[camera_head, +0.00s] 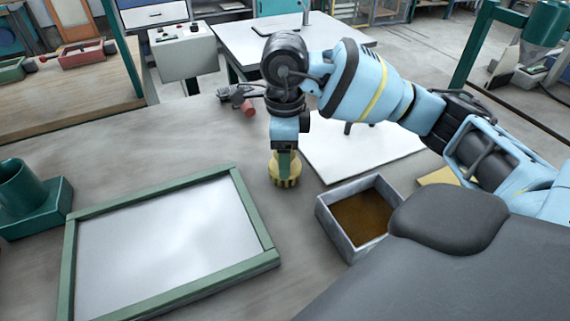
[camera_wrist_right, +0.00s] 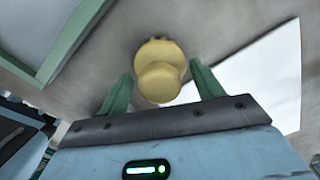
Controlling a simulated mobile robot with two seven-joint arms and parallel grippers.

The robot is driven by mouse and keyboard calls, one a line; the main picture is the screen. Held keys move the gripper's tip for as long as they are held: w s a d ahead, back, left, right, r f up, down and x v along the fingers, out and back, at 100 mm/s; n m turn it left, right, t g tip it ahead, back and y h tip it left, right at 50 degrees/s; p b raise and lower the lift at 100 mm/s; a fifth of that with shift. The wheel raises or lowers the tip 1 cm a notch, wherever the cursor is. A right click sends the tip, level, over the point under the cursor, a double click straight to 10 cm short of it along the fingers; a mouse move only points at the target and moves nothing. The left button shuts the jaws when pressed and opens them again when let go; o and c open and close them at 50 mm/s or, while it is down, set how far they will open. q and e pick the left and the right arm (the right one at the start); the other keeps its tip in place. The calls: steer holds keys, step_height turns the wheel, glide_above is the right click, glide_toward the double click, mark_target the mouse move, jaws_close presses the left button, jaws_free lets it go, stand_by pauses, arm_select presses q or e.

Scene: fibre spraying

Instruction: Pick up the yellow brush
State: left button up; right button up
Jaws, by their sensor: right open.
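The yellow brush (camera_head: 285,178) stands upright on the worktable, just right of the green-framed screen. My right gripper (camera_head: 284,158) comes down on it from above, and its fingers partly hide the brush's upper part. In the right wrist view the round yellow top of the brush (camera_wrist_right: 160,82) lies between the two green fingers of my right gripper (camera_wrist_right: 162,78). The fingers are open, with a visible gap on each side of the brush. My left gripper is not in view.
A green-framed screen (camera_head: 268,258) lies at left front. A grey box with brown contents (camera_head: 338,233) and a white board (camera_head: 385,160) are to the right. A green holder (camera_head: 40,208) stands at far left. A small tool with a red part (camera_head: 248,107) lies behind.

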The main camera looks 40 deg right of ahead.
steer(key=c, duration=1.1)
step_height(320, 180, up, 10)
steer(key=shift+p, duration=0.65)
steer(key=o, duration=0.3)
steer(key=shift+c, duration=0.9)
